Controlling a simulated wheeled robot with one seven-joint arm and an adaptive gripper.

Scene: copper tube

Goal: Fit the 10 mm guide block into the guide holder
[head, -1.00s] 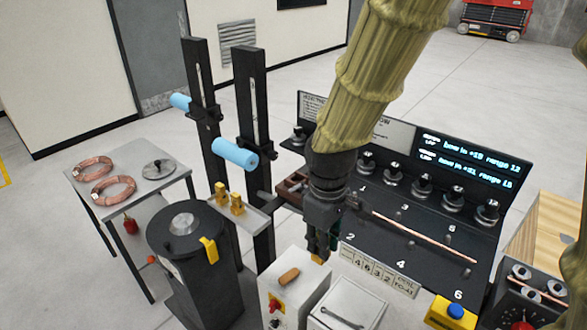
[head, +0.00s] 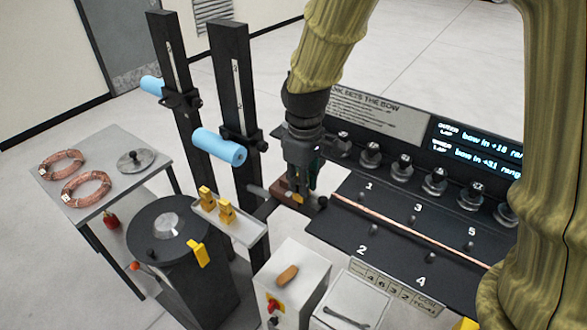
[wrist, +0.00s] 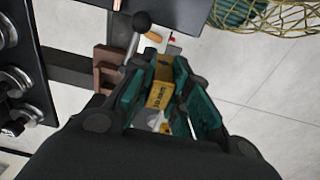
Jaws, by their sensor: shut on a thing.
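My gripper (head: 298,193) is shut on a yellow guide block (wrist: 160,94), which also shows as a small yellow patch in the head view (head: 297,198). Dark lettering on the block is too blurred to read for certain. A reddish-brown notched bracket (wrist: 106,72), seemingly the guide holder, is just left of the block in the wrist view. In the head view the bracket (head: 280,190) is partly hidden behind my gripper. The block appears beside the bracket, not in it; whether they touch cannot be told.
A black ball-ended lever (wrist: 141,20) stands close to the bracket. A copper tube (head: 410,234) lies along the black bench (head: 385,257) among pegs. Two yellow blocks (head: 226,212) stand on a small shelf (head: 240,232). A white box (head: 298,258) with a wooden-handled tool stands in front.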

